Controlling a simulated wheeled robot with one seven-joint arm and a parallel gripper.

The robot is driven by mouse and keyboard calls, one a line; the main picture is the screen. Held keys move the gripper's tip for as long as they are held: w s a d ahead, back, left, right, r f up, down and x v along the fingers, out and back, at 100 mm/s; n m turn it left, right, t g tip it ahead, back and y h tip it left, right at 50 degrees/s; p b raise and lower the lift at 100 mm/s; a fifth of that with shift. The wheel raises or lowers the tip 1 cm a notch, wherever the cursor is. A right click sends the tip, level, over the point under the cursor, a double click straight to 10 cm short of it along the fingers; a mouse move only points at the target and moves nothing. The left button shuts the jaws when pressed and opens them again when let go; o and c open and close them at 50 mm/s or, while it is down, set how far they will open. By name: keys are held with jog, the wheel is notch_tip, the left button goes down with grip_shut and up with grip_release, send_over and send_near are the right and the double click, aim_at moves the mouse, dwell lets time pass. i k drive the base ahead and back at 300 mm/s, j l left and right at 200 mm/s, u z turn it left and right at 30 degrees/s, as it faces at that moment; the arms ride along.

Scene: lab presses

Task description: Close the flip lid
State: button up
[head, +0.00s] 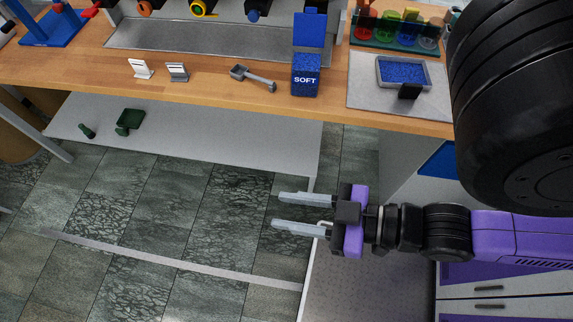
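A blue box marked SOFT (306,80) stands upright on the wooden bench. Its blue flip lid (310,30) is raised above the box's back edge, so the lid is open. My gripper (278,210) is in front of the bench, below the bench top in the picture. It points left, with its two pale fingers apart and nothing between them. It is well apart from the box and lid.
The wooden bench top (210,84) holds a grey scoop (254,78) left of the box and two small stands further left. A tray of blue granules (403,74) sits on a grey plate to the right. Coloured jars stand behind it.

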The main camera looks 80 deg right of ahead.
aim_at(310, 27)
jog(key=k+z, duration=0.2)
jog(key=z, duration=1.15)
jog(key=k+z, duration=0.3)
jog(key=z, duration=0.15)
jog(key=k+l+z, duration=0.1)
jog(key=k+z, duration=0.3)
jog(key=i, duration=0.05)
